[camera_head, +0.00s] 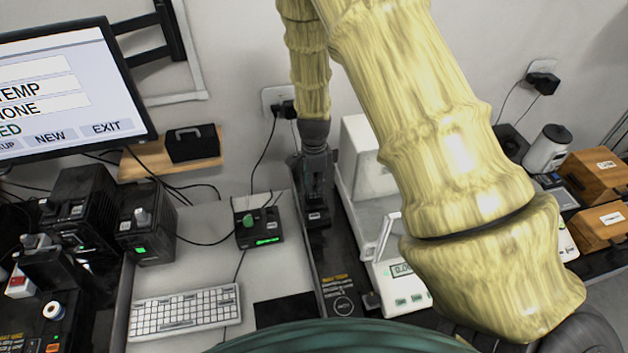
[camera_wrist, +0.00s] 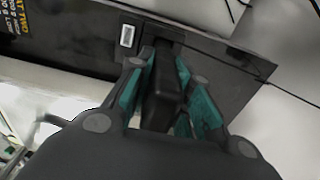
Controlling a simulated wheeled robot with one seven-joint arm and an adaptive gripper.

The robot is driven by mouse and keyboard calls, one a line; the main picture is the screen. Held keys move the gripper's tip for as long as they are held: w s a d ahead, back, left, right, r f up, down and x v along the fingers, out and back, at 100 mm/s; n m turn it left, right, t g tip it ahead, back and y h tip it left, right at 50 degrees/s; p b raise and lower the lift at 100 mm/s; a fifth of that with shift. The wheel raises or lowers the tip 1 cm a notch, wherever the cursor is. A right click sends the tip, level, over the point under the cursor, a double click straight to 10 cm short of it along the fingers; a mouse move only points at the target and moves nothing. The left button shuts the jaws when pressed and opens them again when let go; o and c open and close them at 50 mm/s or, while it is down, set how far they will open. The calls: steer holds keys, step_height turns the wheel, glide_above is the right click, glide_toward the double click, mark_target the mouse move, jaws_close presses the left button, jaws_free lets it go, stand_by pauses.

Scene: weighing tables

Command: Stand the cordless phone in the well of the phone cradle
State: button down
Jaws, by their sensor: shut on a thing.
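My gripper (camera_wrist: 166,72) points down and is shut on a dark, narrow block, the cordless phone (camera_wrist: 163,100), which shows between the teal-padded fingers in the wrist view. A low black piece with a white label, seemingly the phone cradle (camera_head: 317,216), is right under the fingers. Its label also shows beside the fingers in the wrist view (camera_wrist: 127,36). The phone's lower end merges with the dark surfaces, so I cannot tell whether it is in the well or above it.
A white scale (camera_head: 385,270) stands close to the right of my gripper. A black device with a green display (camera_head: 258,228) and a keyboard (camera_head: 185,312) are at left. A black box (camera_head: 192,143) sits on a wooden shelf. Cables run along the wall.

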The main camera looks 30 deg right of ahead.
steer(key=shift+f, duration=0.6)
stand_by(0.5)
steer(key=c, duration=0.6)
jaws_free()
steer(key=shift+c, duration=0.2)
steer(key=shift+r, duration=0.15)
steer(key=shift+r+p, duration=2.5)
steer(key=shift+r, duration=1.15)
